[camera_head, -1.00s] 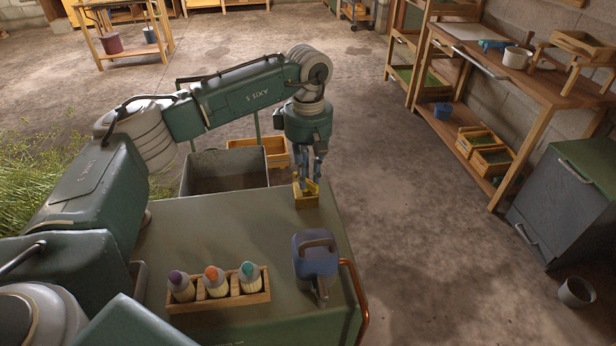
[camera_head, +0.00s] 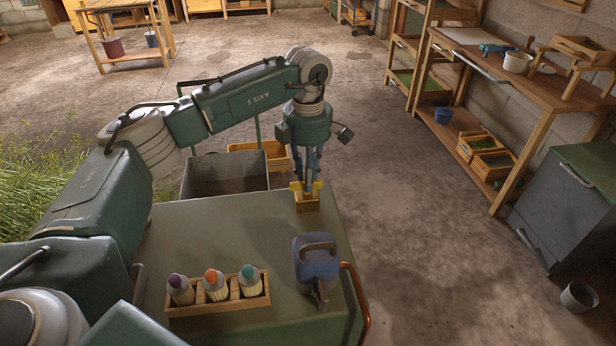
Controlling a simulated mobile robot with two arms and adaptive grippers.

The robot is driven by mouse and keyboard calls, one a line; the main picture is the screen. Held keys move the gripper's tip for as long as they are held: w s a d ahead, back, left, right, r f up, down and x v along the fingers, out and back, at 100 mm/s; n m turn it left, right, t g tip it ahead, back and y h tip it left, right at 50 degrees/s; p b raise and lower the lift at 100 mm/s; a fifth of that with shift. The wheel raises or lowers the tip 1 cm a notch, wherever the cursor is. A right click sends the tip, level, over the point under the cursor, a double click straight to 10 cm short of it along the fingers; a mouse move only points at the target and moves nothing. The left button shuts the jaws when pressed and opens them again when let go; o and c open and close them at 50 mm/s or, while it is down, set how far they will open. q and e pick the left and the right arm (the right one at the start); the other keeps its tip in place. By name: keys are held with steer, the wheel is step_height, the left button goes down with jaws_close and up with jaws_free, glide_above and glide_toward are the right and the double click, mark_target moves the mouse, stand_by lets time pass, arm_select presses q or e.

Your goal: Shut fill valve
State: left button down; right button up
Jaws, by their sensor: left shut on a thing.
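My left gripper (camera_head: 309,178) points straight down at the far edge of my green-topped deck. It is shut on a small yellow piece (camera_head: 297,186) at the top of a little wooden box (camera_head: 307,203). The fingers hide part of the yellow piece, and I cannot tell whether it still rests in the box. I cannot make out a fill valve anywhere in this view. My right gripper is not in view.
A blue can (camera_head: 317,258) and a wooden rack (camera_head: 220,303) with three capped bottles stand on the deck nearer me. A grey bin (camera_head: 227,174) is beyond its edge. A workbench (camera_head: 520,75) and a grey cabinet (camera_head: 565,205) line the right. The middle floor is clear.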

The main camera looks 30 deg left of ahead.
arm_select(q)
steer(key=shift+w+r+n, duration=0.1)
steer(key=shift+n, duration=0.5)
steer(key=c, duration=1.6)
jaws_free()
step_height(320, 180, up, 12)
